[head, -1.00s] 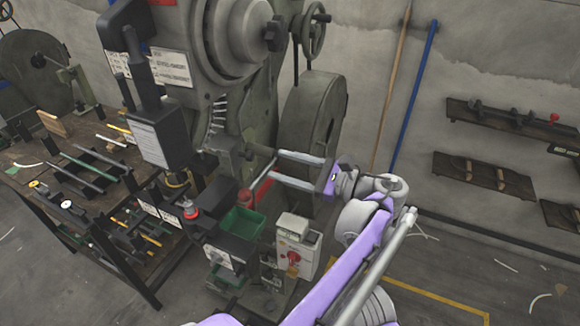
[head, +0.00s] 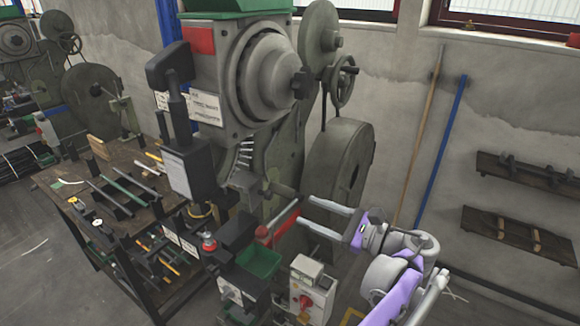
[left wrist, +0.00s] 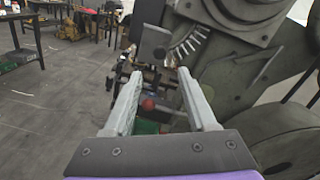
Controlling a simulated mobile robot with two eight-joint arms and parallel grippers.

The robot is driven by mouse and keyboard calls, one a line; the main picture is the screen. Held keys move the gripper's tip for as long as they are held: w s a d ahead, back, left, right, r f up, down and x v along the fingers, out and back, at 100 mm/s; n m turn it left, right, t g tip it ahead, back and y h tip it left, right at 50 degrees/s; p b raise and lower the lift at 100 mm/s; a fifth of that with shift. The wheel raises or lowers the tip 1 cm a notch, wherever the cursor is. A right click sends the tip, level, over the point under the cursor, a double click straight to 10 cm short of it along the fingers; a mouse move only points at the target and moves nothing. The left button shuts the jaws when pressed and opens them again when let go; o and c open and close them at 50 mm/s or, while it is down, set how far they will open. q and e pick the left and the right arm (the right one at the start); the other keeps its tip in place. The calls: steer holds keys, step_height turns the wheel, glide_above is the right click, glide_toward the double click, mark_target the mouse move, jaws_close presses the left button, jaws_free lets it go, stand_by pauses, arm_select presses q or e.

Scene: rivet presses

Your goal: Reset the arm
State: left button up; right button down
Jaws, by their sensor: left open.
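My left gripper (head: 304,211) is open in the head view. A small red knob (left wrist: 148,104) appears beyond and between the fingers. I cannot tell whether a finger touches the press. My purple and grey left arm reaches in at the lower right of the head view. My right gripper is not in view.
A green bin (head: 259,262) and a control box with a red button (head: 308,293) sit below the gripper. A workbench (head: 128,165) with rods and tools stands at left. Blue (head: 440,150) and wooden poles lean on the wall. Wall shelves (head: 515,235) hang at right.

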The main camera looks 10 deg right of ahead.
arm_select(q)
steer(key=s+a+f+n+g+h, duration=0.2)
steer(key=a+f+n+g, duration=0.15)
steer(key=a, duration=0.85)
steer(key=s+a+f+n+g+h, duration=0.1)
steer(key=a+f+n+g+h, duration=0.3)
steer(key=a, duration=0.8)
steer(key=s+a+f+n+h, duration=0.3)
steer(key=s+f+n, duration=0.4)
steer(key=s, duration=0.3)
steer(key=s+a+f+n+t+h, duration=0.1)
steer(key=s+a+f+n+h, duration=0.3)
steer(key=s+f+n, duration=0.3)
steer(key=s, duration=0.3)
steer(key=shift+a+f+h, duration=0.2)
steer(key=shift+a+h, duration=0.1)
